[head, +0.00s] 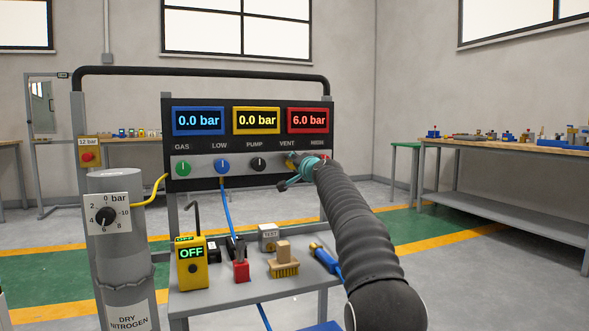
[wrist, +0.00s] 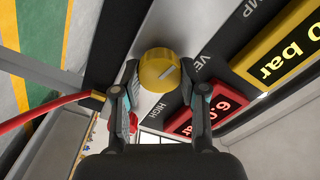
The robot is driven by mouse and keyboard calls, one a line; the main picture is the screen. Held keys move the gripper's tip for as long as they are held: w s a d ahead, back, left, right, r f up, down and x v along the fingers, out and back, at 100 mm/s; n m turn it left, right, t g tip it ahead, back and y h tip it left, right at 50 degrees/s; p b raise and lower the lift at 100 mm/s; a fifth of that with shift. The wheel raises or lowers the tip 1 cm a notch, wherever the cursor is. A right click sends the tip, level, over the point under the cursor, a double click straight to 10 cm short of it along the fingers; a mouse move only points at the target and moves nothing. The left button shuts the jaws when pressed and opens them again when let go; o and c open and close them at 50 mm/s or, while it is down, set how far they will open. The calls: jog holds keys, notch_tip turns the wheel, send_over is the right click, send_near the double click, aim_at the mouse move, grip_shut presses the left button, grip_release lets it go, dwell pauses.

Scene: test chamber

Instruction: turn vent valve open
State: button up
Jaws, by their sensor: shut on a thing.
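The vent valve is a yellow knob (wrist: 158,70) with a pale pointer line on its face, under the VENT label on the panel. My gripper (wrist: 161,88) is shut on this knob, one finger on each side. In the head view my gripper (head: 299,172) is at the panel's lower right and mostly hides the knob. The panel (head: 249,185) shows 0.0 bar on blue, 0.0 bar on yellow and 6.0 bar on red.
Green (head: 183,168), blue (head: 222,166) and black (head: 258,164) knobs sit left of my gripper. A red hose (wrist: 62,106) runs close by in the wrist view. A gas cylinder (head: 118,250) stands left.

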jog(key=shift+a+n+b, duration=0.1)
jog(key=shift+n+b, duration=0.25)
jog(key=shift+n, duration=0.75)
jog(key=o, duration=1.1)
jog(key=shift+o, duration=0.2)
jog(key=shift+s, duration=0.1)
jog(key=v, duration=1.1)
jog(key=shift+s, duration=0.35)
